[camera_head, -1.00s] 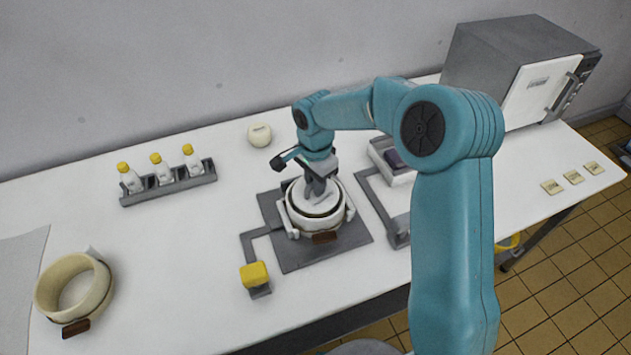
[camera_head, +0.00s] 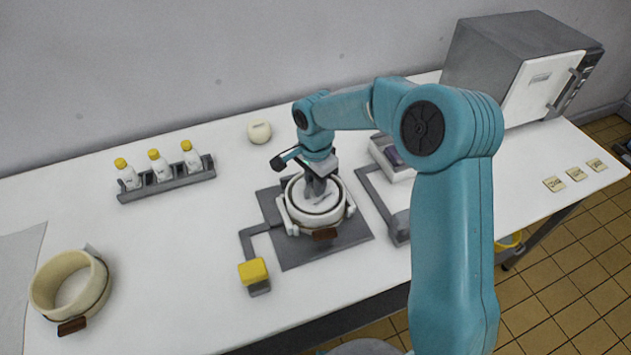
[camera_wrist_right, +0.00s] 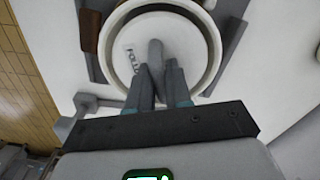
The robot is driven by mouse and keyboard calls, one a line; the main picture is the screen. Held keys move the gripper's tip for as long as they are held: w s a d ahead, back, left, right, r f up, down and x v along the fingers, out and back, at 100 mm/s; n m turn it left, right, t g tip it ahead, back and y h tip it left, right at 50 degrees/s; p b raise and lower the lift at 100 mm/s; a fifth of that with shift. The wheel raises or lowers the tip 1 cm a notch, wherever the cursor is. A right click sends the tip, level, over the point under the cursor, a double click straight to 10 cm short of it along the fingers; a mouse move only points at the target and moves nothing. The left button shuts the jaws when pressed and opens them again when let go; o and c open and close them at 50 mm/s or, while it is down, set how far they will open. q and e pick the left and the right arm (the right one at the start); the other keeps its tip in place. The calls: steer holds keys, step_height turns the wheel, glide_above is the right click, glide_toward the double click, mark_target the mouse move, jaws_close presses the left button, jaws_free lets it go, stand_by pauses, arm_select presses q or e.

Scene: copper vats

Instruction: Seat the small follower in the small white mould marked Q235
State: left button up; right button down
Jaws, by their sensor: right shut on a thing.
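A small white mould (camera_head: 293,222) with a brown tag stands on the grey plate. Its rim also shows in the wrist view (camera_wrist_right: 216,50); I cannot read its marking. The small follower (camera_wrist_right: 190,48), a white disc with lettering and a grey upright handle, lies within the mould's rim. It also shows in the head view (camera_head: 325,203). How deep it sits I cannot tell. My right gripper (camera_wrist_right: 160,72) is shut on the follower's handle, above the mould; it also shows in the head view (camera_head: 317,188). My left gripper is out of view.
A larger cream mould (camera_head: 41,290) stands at the left. A bottle rack (camera_head: 190,181) and a round white object (camera_head: 259,131) are behind. A yellow-topped block (camera_head: 254,271) stands front-left of the plate. A white tray (camera_head: 402,177) and grey oven (camera_head: 500,60) are right.

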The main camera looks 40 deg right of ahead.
steer(key=shift+f, duration=0.25)
steer(key=c, duration=1)
jaws_free()
steer(key=shift+o, duration=0.2)
step_height(320, 180, up, 16)
steer(key=shift+r, duration=0.25)
